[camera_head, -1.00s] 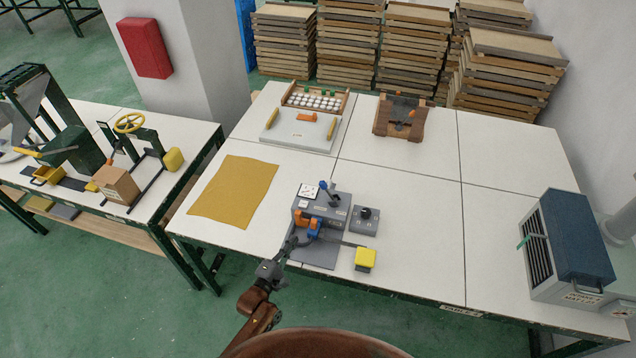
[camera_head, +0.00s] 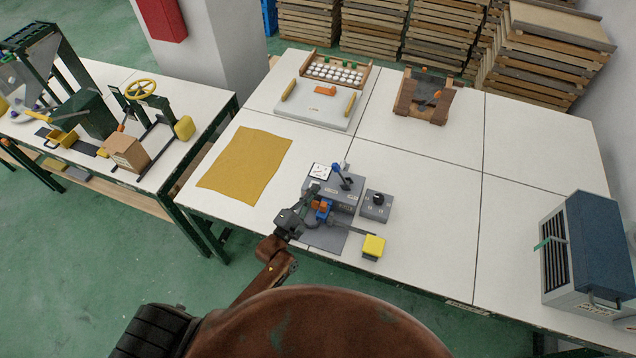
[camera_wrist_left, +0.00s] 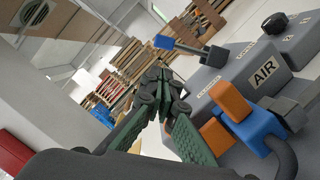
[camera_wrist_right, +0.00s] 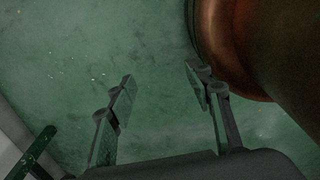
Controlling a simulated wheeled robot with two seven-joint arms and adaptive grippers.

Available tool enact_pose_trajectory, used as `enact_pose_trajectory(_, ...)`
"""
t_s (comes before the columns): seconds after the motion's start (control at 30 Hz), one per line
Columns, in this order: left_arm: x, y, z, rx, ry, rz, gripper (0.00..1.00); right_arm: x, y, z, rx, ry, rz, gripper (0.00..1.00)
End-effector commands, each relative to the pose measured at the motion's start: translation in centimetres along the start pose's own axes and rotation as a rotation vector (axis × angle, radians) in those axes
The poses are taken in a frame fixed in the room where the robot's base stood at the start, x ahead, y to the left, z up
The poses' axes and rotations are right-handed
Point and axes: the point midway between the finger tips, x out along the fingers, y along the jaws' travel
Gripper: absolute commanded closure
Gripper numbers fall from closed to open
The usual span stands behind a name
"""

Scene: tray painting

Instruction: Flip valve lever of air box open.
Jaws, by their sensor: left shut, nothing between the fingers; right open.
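The grey air box (camera_head: 350,197) stands on the table, with an AIR label (camera_wrist_left: 265,73) facing the left wrist camera. Its valve lever (camera_head: 342,178) has a blue tip and leans in the head view; in the left wrist view the lever's blue tip (camera_wrist_left: 165,43) points left, on a metal rod. My left gripper (camera_head: 315,191) is shut and empty beside the box's left end; in the left wrist view its fingertips (camera_wrist_left: 157,75) are below the lever tip and look apart from it. My right gripper (camera_wrist_right: 162,82) is open and empty above the green floor.
An orange and blue piece (camera_wrist_left: 262,126) with a dark hose sits close to my left fingers. A grey knob box (camera_head: 377,206) and a yellow block (camera_head: 373,247) are to the right. A mustard cloth (camera_head: 245,165) lies left. The table's right middle is clear.

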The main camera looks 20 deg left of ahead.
Motion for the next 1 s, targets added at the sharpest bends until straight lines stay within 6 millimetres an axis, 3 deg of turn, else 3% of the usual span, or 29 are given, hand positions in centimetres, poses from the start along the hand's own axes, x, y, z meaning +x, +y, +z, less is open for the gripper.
enact_pose_trajectory(0.23, 4.5, 0.2, 0.0, 0.001, 0.001, 0.003, 1.0, -0.3, 0.1, -1.9, -0.004, 0.024, 0.001, 0.53)
enact_pose_trajectory(0.5, 7.9, 0.1, -0.1, 0.001, 0.003, 0.002, 1.0, -0.5, 0.2, -2.1, -0.004, 0.027, 0.001, 0.53)
enact_pose_trajectory(1.0, 8.6, 0.2, -0.2, 0.002, 0.004, 0.002, 1.0, -0.5, 0.1, -1.5, -0.003, 0.019, 0.001, 0.53)
